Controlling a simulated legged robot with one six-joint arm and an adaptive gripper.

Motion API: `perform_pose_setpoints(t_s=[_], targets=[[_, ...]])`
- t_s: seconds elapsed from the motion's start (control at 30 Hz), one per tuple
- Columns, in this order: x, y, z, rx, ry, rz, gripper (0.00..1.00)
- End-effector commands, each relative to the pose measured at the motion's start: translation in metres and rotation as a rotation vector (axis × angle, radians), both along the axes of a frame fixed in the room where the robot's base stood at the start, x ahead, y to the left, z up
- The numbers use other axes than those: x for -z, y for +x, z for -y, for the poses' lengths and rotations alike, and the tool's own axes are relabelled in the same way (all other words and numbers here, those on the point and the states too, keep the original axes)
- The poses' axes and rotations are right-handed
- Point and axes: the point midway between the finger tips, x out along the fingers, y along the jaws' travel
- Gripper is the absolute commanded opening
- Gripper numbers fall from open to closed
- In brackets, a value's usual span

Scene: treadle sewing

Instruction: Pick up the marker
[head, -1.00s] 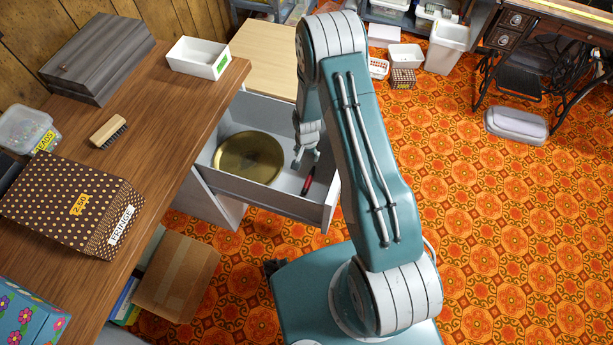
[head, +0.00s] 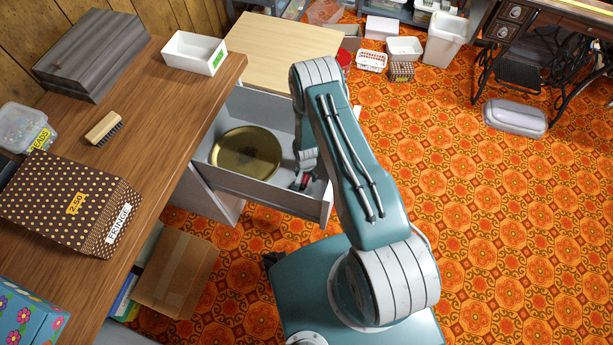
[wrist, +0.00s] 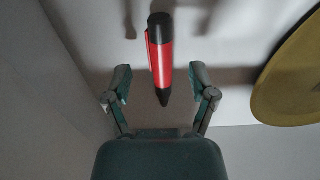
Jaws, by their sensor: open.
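The marker (wrist: 161,62) is red with black ends and lies on the pale floor of the open drawer (head: 262,189). In the wrist view it points lengthwise toward my gripper (wrist: 159,85). My gripper is open, with one finger on each side of the marker's lower part and a gap on both sides. In the head view my gripper (head: 302,178) is down inside the drawer near its right side, and only a small red part of the marker (head: 306,181) shows beside it.
A round brass-coloured plate (head: 245,153) lies in the drawer; its edge also shows in the wrist view (wrist: 290,80). The drawer walls stand close around my gripper. A wooden countertop (head: 165,125) lies left of the drawer, with patterned floor (head: 480,210) to the right.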

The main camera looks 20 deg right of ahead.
Motion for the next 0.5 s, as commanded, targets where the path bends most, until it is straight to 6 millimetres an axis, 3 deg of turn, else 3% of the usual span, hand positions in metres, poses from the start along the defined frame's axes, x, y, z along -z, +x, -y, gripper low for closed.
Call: perform_pose_setpoints(t_s=[0.17, 0.43, 0.5], targets=[[0.021, 0.0, 0.0, 0.0, 0.0, 0.0, 0.74], [0.023, 0.0, 0.0, 0.0, 0.0, 0.001, 0.74], [0.023, 0.0, 0.0, 0.0, 0.0, 0.001, 0.42]])
